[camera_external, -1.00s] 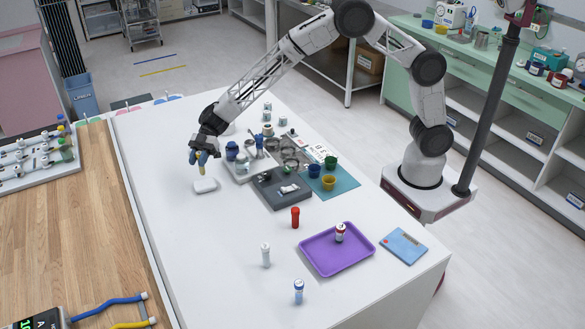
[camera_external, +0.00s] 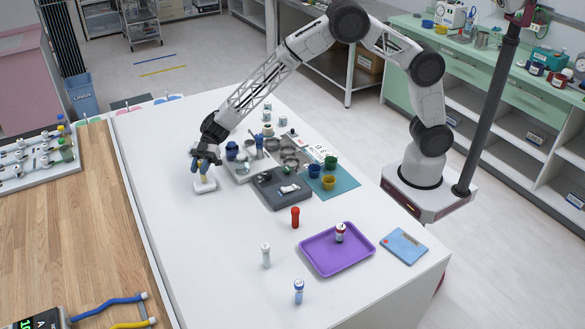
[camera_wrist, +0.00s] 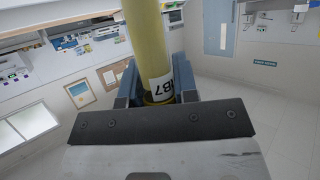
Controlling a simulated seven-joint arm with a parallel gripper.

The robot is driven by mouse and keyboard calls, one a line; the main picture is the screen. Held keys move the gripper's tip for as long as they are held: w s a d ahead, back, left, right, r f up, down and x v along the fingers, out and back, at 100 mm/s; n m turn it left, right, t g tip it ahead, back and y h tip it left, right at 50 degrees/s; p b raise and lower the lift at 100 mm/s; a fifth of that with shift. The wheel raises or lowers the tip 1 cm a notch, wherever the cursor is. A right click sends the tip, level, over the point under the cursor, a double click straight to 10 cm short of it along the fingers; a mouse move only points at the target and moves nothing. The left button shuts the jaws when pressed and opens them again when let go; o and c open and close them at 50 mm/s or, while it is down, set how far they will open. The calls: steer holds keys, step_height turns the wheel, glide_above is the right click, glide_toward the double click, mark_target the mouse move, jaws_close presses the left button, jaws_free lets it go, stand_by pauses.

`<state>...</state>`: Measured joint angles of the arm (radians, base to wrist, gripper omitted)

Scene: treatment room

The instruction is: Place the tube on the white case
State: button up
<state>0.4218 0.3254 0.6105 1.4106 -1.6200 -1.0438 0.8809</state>
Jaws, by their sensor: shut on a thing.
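My gripper (camera_external: 203,164) is shut on a yellow tube (camera_external: 204,172), which it holds upright at the left part of the white table. The tube also shows in the wrist view (camera_wrist: 147,40), between the blue fingers (camera_wrist: 158,88), with a white label and dark print. The small white case (camera_external: 203,186) lies on the table directly under the tube. The tube's lower end is at or just above the case; I cannot tell whether they touch.
To the right stand a dark grey tray (camera_external: 282,188) and a blue mat (camera_external: 332,180) with small cups. A red tube (camera_external: 295,217), a white tube (camera_external: 266,254), a blue-capped tube (camera_external: 298,291) and a purple tray (camera_external: 337,250) are nearer the front. The table's left front is clear.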

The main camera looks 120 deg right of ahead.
mark_target(202, 160)
steer(key=shift+f, duration=0.15)
steer(key=o, duration=0.9)
steer(key=shift+s+d+r, duration=0.35)
steer(key=shift+d, duration=0.05)
steer(key=shift+v, duration=1)
step_height(202, 160, up, 6)
steer(key=shift+f, duration=0.15)
steer(key=shift+r, duration=0.65)
steer(key=shift+a, duration=0.1)
